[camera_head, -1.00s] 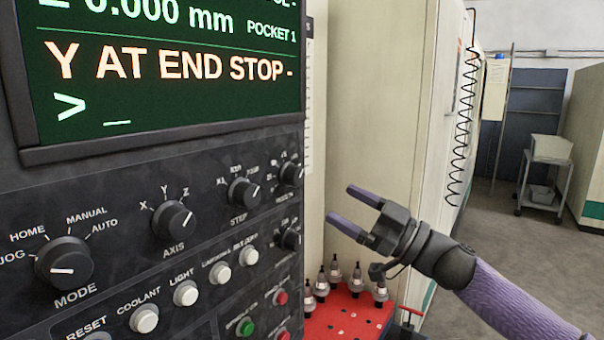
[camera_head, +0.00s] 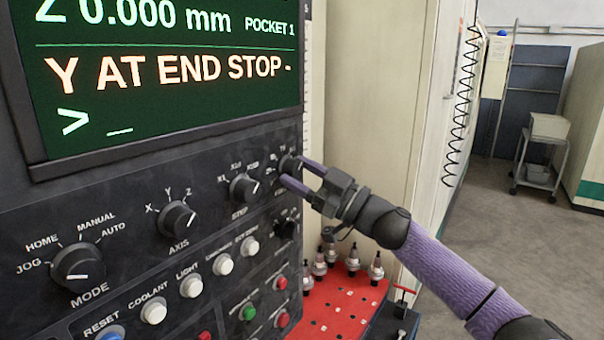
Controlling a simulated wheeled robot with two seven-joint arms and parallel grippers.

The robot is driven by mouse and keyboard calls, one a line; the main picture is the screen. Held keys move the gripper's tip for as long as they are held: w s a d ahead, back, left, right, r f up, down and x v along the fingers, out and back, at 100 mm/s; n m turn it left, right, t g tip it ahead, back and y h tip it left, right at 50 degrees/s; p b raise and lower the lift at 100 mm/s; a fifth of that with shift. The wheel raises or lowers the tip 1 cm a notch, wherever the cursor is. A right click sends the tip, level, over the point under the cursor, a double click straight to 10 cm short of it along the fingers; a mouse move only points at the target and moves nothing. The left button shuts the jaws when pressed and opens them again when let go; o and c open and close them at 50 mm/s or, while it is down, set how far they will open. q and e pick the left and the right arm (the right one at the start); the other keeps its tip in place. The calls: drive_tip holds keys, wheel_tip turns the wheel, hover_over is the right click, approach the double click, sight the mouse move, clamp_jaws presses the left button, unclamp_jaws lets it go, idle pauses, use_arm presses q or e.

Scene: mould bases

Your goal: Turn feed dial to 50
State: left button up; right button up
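A black control panel shows several dark knobs with white pointer lines. The upper right dial (camera_head: 288,163) sits near the panel's right edge; its label is too small to read, so I cannot tell for sure that it is the feed dial. A second dial (camera_head: 285,228) sits below it. My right gripper (camera_head: 293,170) points left, its two purple fingers apart, with the tips at the upper right dial. The fingers partly hide this dial and its scale, and I cannot tell whether they touch it. My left gripper is not in view.
The MODE (camera_head: 78,268), AXIS (camera_head: 177,219) and STEP (camera_head: 243,188) knobs are to the left, with buttons below. The green screen (camera_head: 170,110) reads "Y AT END STOP". A red rack (camera_head: 345,305) with tool holders stands below my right arm.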

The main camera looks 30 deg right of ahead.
clamp_jaws()
drive_tip(key=shift+n, duration=0.3)
drive_tip(key=n, duration=0.1)
drive_tip(key=n+g+y+p, duration=0.1)
drive_tip(key=n, duration=0.1)
drive_tip(key=shift+d+r+n+g, duration=0.1)
drive_tip(key=shift+r+n+g, duration=0.05)
drive_tip(key=shift+n+g, duration=0.15)
drive_tip(key=n+g, duration=0.1)
drive_tip(key=n, duration=0.2)
drive_tip(key=n+g+y+p, duration=0.1)
drive_tip(key=n, duration=0.1)
drive_tip(key=shift+w+d+r+n, duration=0.1)
drive_tip(key=shift+n, duration=0.3)
drive_tip(key=n+g+p, duration=0.1)
drive_tip(key=n+g, duration=0.1)
drive_tip(key=n, duration=0.2)
drive_tip(key=shift+r+n+p, duration=0.1)
drive_tip(key=shift+n+p, duration=0.25)
drive_tip(key=shift+n, duration=0.05)
drive_tip(key=shift+n+g+h+p, duration=0.5)
drive_tip(key=shift+n+p, duration=0.05)
drive_tip(key=shift+n, duration=1.05)
